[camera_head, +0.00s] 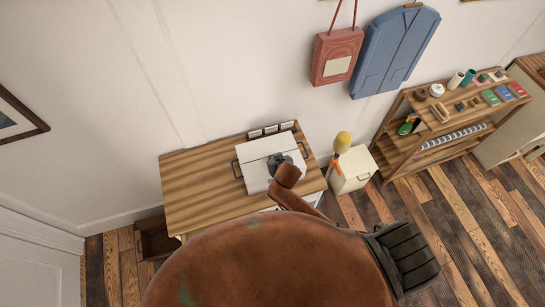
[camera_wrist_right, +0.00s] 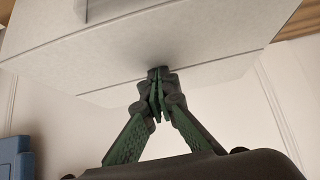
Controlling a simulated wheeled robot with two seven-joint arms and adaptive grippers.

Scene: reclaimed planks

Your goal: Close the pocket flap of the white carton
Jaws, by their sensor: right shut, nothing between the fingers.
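The white carton (camera_head: 254,176) stands on the wooden table, with a dark handle on each side. My right gripper (camera_head: 280,161) is over the carton's top and hides part of it. In the right wrist view the same gripper (camera_wrist_right: 157,78) is shut and empty, its fingertips at a white carton panel (camera_wrist_right: 120,45). I cannot tell whether they touch it. A fold line crosses the panel. I cannot tell the pocket flap clearly from the rest of the carton. My left gripper is not in view.
The wooden table (camera_head: 190,195) is clear left of the carton. Small framed cards (camera_head: 270,130) stand at its back edge. A white bin (camera_head: 352,170) with a yellow-headed item stands to the right, then a loaded shelf (camera_head: 400,155). A red bag (camera_head: 337,55) and blue garment (camera_head: 395,50) hang behind.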

